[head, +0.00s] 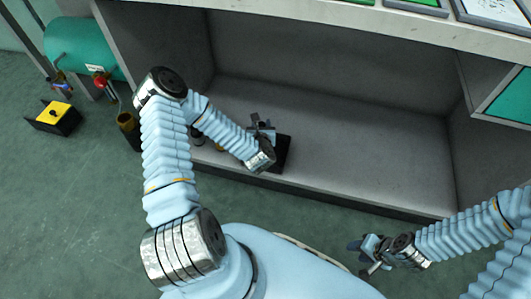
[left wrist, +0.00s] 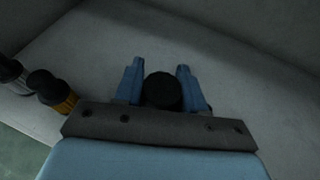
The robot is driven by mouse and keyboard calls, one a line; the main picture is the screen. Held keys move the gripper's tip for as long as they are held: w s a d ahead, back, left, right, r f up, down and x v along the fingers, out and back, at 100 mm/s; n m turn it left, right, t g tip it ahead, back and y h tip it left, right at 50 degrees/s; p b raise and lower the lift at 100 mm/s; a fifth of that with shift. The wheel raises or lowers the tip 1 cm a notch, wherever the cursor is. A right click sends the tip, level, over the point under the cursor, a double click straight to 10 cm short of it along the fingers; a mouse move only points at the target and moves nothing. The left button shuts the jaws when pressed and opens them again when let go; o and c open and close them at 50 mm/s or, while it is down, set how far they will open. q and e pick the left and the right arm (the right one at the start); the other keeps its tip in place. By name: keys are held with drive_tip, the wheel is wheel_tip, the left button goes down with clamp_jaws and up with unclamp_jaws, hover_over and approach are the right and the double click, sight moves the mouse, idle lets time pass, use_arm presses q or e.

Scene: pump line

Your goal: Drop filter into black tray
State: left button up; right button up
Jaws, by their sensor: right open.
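My left gripper (head: 264,126) is low inside the grey cabinet bay, near its front edge. In the left wrist view, its two blue fingers (left wrist: 159,80) stand on either side of a round black piece, seemingly the filter (left wrist: 162,91), and appear shut on it. The filter's lower part is hidden by the gripper. A dark rectangular shape, perhaps the black tray (head: 284,155), shows beside the left gripper at the bay's front; the arm partly covers it. My right gripper (head: 368,256) is open and empty, outside the bay at the lower right.
Small black and orange items (left wrist: 55,91) stand at the bay's left end. A teal tank (head: 83,48) and a black box with a yellow top (head: 55,117) are at the far left. The bay floor (head: 370,150) is bare to the right.

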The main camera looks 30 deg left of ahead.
use_arm(q)
drive_tip(key=o, duration=0.5)
drive_tip(key=p+v, duration=0.3)
drive_tip(key=v, duration=1)
drive_tip(key=shift+s+d+r, duration=0.2)
drive_tip(key=shift+s, duration=0.1)
